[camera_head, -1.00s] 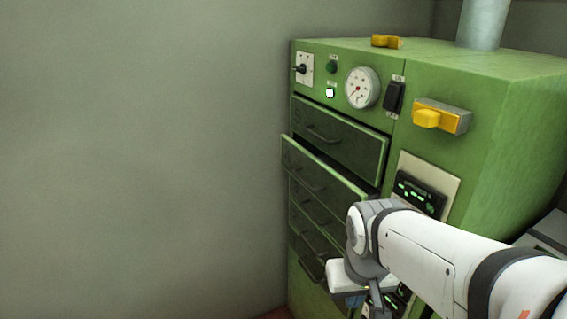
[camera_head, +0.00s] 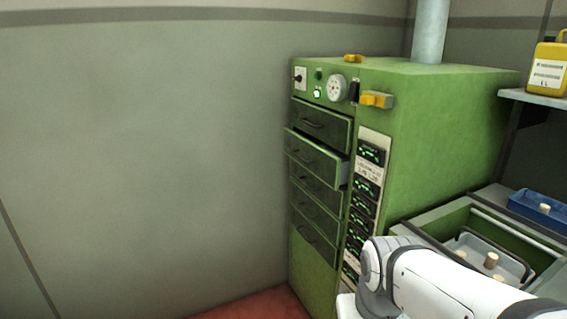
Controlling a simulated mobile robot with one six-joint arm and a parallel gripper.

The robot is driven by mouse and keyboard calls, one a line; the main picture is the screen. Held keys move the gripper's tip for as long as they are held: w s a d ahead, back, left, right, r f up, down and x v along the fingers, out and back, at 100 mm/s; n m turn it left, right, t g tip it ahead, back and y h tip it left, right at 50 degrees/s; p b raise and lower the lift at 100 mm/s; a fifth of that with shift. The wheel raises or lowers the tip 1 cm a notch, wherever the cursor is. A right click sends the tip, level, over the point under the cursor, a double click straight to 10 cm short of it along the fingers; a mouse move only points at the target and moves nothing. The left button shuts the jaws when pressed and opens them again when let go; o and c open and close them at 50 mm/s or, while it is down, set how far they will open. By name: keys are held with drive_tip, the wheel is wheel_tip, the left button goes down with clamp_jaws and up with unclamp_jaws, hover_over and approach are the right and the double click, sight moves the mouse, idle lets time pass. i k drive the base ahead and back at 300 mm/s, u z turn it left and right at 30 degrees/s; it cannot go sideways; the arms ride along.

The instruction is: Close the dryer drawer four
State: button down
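The green dryer cabinet (camera_head: 440,130) stands against the wall, with a column of dark green drawers on its left front. The second drawer from the top (camera_head: 314,157) is pulled out; its front stands forward of the others and its grey side shows. The top drawer (camera_head: 322,125) and the lower drawers (camera_head: 316,211) look shut. I cannot read any drawer numbers, so I cannot tell which is marked four. My arm shows at the lower right, in front of the cabinet's lower part. My gripper is out of view below the frame.
Right of the dryer, a green-sided bin (camera_head: 450,222) contains a grey tray (camera_head: 478,243) with cork stoppers (camera_head: 491,260). A blue box (camera_head: 538,209) sits behind it. A yellow container (camera_head: 547,68) stands on a shelf. Red floor (camera_head: 255,304) left of the dryer looks clear.

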sight(328, 165)
drive_tip(key=u, duration=1)
drive_tip(key=i, duration=1.65)
drive_tip(key=z, duration=0.35)
